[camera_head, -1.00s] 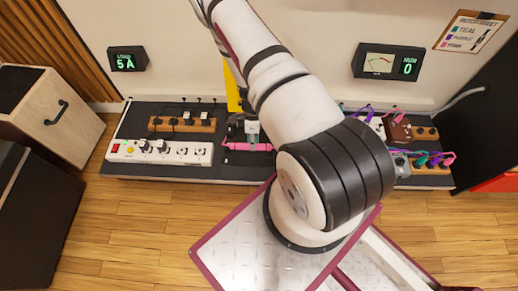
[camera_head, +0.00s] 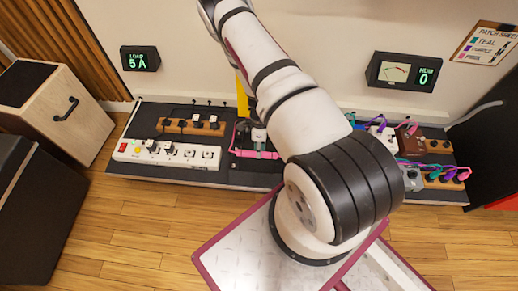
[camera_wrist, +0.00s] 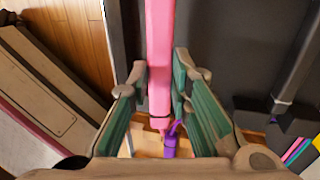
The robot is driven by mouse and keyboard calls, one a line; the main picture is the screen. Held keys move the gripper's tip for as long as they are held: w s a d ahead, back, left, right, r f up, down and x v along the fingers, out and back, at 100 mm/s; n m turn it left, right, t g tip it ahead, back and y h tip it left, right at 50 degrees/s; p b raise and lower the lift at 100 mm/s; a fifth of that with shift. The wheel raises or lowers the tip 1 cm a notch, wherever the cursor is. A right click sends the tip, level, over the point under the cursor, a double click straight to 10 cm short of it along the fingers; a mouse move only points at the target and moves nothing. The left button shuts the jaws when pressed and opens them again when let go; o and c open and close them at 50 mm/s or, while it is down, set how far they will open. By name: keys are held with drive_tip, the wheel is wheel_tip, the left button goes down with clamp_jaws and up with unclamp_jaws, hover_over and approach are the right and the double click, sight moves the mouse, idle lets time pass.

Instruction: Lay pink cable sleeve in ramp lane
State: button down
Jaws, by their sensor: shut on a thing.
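The pink cable sleeve (camera_wrist: 159,50) is a long pink tube running up the middle of the wrist view, between the fingers of my gripper (camera_wrist: 159,80). The fingers have green inner sides and are shut on it. In the head view the pink sleeve (camera_head: 248,153) lies roughly level across the dark board, below my gripper (camera_head: 259,137). Dark channels and ridges flank the sleeve in the wrist view; I cannot tell which is the ramp lane, or whether the sleeve rests in it. My arm hides the board's middle.
A white power strip (camera_head: 170,152) and a wooden socket block (camera_head: 190,124) are left of the gripper. Pedals with teal, purple and pink cables (camera_head: 436,166) are at right. A purple plug (camera_wrist: 172,142) shows below the fingers. A speaker cabinet (camera_head: 58,110) stands at far left.

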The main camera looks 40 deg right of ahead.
drive_tip(key=shift+f+b, duration=2.3)
drive_tip(key=shift+f, duration=0.6)
drive_tip(key=c, duration=1.4)
unclamp_jaws()
drive_tip(key=v, duration=1.2)
